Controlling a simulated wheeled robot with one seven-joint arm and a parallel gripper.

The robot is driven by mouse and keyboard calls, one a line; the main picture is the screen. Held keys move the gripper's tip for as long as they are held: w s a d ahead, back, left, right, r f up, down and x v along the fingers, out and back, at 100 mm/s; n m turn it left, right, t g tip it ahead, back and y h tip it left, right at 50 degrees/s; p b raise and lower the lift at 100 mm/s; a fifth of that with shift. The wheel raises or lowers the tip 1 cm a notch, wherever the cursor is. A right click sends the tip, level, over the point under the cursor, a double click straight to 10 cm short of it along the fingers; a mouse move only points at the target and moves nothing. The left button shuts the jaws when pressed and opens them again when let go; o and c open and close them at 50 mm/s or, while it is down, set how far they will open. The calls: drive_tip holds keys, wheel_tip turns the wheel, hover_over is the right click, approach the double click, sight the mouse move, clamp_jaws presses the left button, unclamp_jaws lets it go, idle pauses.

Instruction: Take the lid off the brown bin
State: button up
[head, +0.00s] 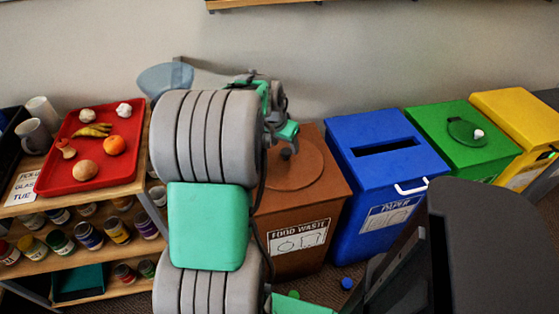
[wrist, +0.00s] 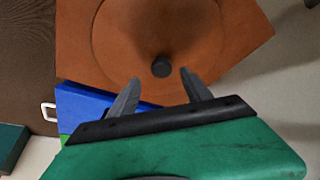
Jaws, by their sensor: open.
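The brown bin (head: 300,212) stands on the floor behind and right of my arm, with a "FOOD WASTE" label on its front. Its round brown lid (head: 305,172) sits in the top, with a small dark knob (head: 287,153) at the centre. In the wrist view the lid (wrist: 115,40) fills the upper middle and the knob (wrist: 161,67) shows just beyond the fingertips. My gripper (wrist: 160,80) is open and empty, its two fingers spread to either side of the knob's line. In the head view my gripper (head: 288,135) is partly hidden by my arm, close above the knob.
A blue paper bin (head: 350,150) stands right beside the brown one, then a green bin (head: 440,130) and a yellow bin (head: 515,115). At left, a shelf holds a red tray (head: 100,170) of food and several jars. The wall is close behind.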

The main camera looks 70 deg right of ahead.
sight(286, 151)
drive_tip(key=x, duration=0.5)
drive_tip(key=shift+w+d+f, duration=0.15)
drive_tip(key=shift+d+f, duration=0.05)
drive_tip(key=shift+f, duration=0.15)
clamp_jaws()
